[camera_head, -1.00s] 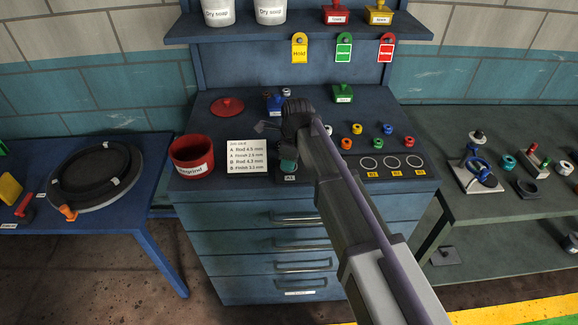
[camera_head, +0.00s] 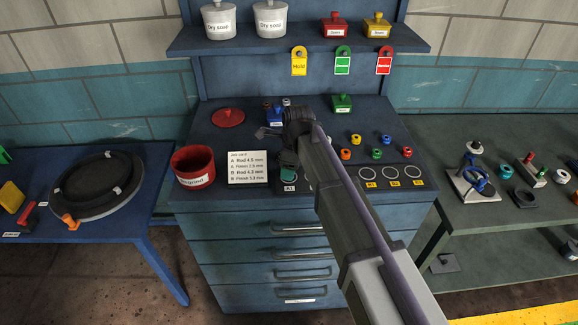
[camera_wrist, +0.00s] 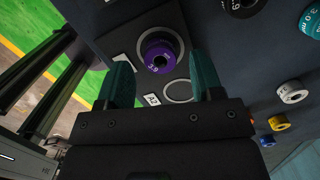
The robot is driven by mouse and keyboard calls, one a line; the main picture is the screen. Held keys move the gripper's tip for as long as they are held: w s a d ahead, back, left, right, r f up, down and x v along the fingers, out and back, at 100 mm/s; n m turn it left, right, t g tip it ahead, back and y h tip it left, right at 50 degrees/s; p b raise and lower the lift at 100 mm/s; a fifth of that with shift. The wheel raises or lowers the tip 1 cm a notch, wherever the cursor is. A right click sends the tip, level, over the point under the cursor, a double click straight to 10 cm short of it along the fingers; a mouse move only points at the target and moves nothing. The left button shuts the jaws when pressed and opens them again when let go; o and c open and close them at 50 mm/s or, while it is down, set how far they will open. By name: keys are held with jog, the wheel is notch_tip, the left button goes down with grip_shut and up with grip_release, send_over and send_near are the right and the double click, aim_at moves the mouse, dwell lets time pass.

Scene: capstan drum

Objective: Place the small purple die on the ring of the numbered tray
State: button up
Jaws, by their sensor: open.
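The small purple die (camera_wrist: 158,54), marked 3.9, sits on a ring of the dark numbered tray (camera_wrist: 140,30) in the wrist view. The ring's pale outline (camera_wrist: 184,45) shows beside it. An empty ring (camera_wrist: 180,90) lies next to it, near an A2 label (camera_wrist: 152,99). My gripper (camera_wrist: 161,72) is open, with its teal fingers on either side of the die and gaps to both. In the head view my gripper (camera_head: 288,173) points down by the A1 label (camera_head: 290,188); the arm hides the die and part of the tray.
Several coloured dies, including an orange one (camera_head: 345,154), stand on the bench right of my arm, behind a plate with empty rings (camera_head: 391,173). A red pot (camera_head: 193,166) and a text card (camera_head: 247,167) stand to the left. A green-handled block (camera_head: 342,103) stands behind.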

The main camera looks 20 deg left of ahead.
aim_at(296, 178)
notch_tip(296, 178, up, 10)
jog(key=d+p, duration=0.1)
jog(key=p, duration=0.8)
jog(key=shift+d+r, duration=0.15)
jog(key=shift+r, duration=0.1)
jog(key=shift+f, duration=0.1)
jog(key=s+d+n, duration=0.5)
jog(key=d, duration=0.7)
jog(key=s+d+n+h, duration=0.1)
jog(key=s+d+n, duration=0.4)
jog(key=d, duration=0.7)
jog(key=s+d+n, duration=0.5)
jog(key=d+n, duration=0.1)
jog(key=d, duration=0.5)
jog(key=shift+d+n, duration=0.4)
notch_tip(296, 178, down, 9)
jog(key=b, duration=0.9)
